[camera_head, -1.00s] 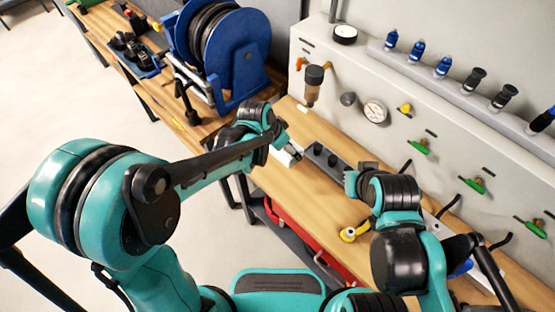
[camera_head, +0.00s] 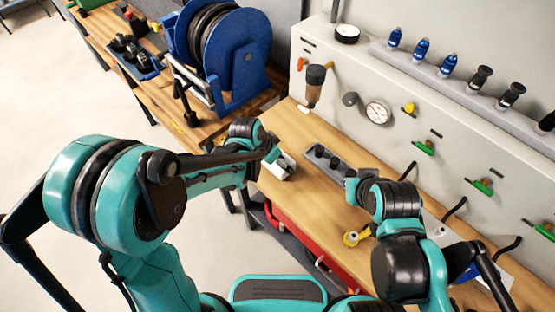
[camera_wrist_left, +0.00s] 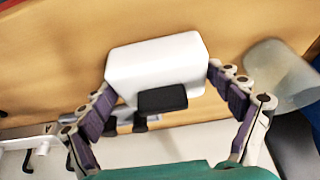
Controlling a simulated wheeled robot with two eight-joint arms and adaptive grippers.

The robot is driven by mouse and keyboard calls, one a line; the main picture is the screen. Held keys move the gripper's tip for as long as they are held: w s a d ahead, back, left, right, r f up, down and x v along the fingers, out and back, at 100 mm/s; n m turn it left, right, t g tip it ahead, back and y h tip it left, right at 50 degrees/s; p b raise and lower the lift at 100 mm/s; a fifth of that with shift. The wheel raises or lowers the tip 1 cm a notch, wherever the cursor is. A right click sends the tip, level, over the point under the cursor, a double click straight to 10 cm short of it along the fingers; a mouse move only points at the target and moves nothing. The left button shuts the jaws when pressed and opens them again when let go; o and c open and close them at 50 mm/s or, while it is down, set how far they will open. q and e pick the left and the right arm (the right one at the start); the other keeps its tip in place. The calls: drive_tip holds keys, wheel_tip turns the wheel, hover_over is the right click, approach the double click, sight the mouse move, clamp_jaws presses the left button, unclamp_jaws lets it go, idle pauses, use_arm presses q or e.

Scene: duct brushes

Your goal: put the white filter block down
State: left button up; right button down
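The white filter block (camera_wrist_left: 160,62) fills the middle of the left wrist view, with a dark pad on its near face. My left gripper (camera_wrist_left: 160,80) has one finger against each side of it. In the head view the block (camera_head: 284,167) is at the front edge of the wooden bench (camera_head: 308,192), partly hidden by my left gripper (camera_head: 275,153). I cannot tell whether it touches the bench top. My right gripper (camera_head: 351,186) is over the bench further right; its fingers are not clear enough to read.
A grey panel with a gauge (camera_head: 377,112) stands behind. A blue hose reel (camera_head: 240,55) stands at upper left.

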idle(0.3)
use_arm(q)
drive_tip(key=shift+r, duration=0.2)
drive_tip(key=p+v, duration=0.5)
drive_tip(key=v, duration=0.7)
drive_tip(key=s+a+r+n+t+y, duration=0.1)
drive_tip(key=s+a+r+n+t, duration=0.1)
drive_tip(key=s+a+r+n, duration=0.1)
drive_tip(key=s+a+r+n+t+y, duration=0.1)
drive_tip(key=s+a+r+n+y, duration=0.1)
drive_tip(key=s+a+n, duration=0.4)
drive_tip(key=s+a+r, duration=0.1)
drive_tip(key=s+a, duration=0.1)
drive_tip(key=a, duration=0.2)
drive_tip(key=shift+s+a+t, duration=0.3)
drive_tip(key=shift+t, duration=0.1)
